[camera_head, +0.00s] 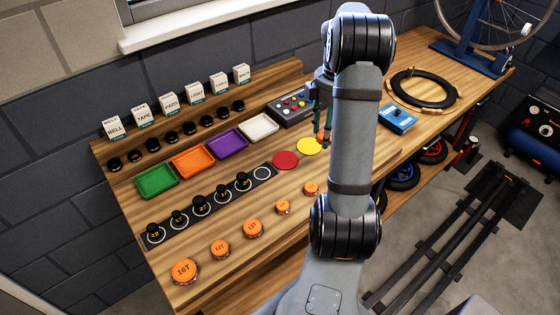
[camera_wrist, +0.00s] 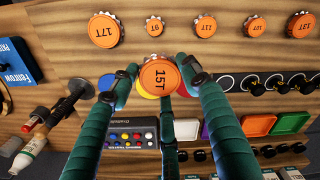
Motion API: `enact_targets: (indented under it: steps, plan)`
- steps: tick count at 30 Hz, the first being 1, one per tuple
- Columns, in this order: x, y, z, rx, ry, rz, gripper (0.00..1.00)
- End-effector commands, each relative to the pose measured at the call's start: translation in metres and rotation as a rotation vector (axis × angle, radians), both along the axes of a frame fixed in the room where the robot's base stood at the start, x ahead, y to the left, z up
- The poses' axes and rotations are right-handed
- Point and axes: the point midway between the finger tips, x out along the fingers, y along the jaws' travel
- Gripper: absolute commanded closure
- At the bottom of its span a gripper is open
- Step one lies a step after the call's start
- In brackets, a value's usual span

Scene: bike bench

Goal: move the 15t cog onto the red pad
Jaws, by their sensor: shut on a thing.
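The orange 15T cog (camera_wrist: 158,77) is held between the green fingers of my gripper (camera_wrist: 160,82), its label facing the wrist camera. In the head view, my gripper (camera_head: 322,115) is partly hidden by my arm, with a bit of orange at its fingertips. The red pad (camera_head: 284,160) is a flat bare disc on the bench, left of the yellow pad (camera_head: 309,147). In the wrist view, part of the red pad (camera_wrist: 183,91) shows beside the cog. The cog appears above the bench near the yellow pad; its exact height is unclear.
Several orange cogs (camera_head: 253,228) lie in a row along the bench front. A black strip (camera_head: 210,203) with knobbed pieces lies behind them. Green, orange, purple and white trays (camera_head: 258,128) stand further back, beside a grey button box (camera_head: 290,107). A blue box (camera_head: 398,119) is to the right.

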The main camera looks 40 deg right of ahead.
Motion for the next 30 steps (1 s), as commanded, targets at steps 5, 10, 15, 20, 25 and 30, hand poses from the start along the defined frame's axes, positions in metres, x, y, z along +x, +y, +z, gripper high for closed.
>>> enact_targets:
  steps: [5,10,15,20,25,30]
  plan:
    - [0.008,0.007,-0.005,0.003,0.001,0.088,0.80]
    - [0.036,0.030,-0.026,0.004,0.003,0.097,0.80]
    - [0.067,0.054,-0.049,0.002,0.003,0.093,0.80]
    - [0.086,0.068,-0.064,0.002,0.001,0.090,0.80]
    - [0.092,0.073,-0.073,0.002,0.001,0.087,0.80]
    - [0.091,0.074,-0.096,0.003,0.004,0.087,0.80]
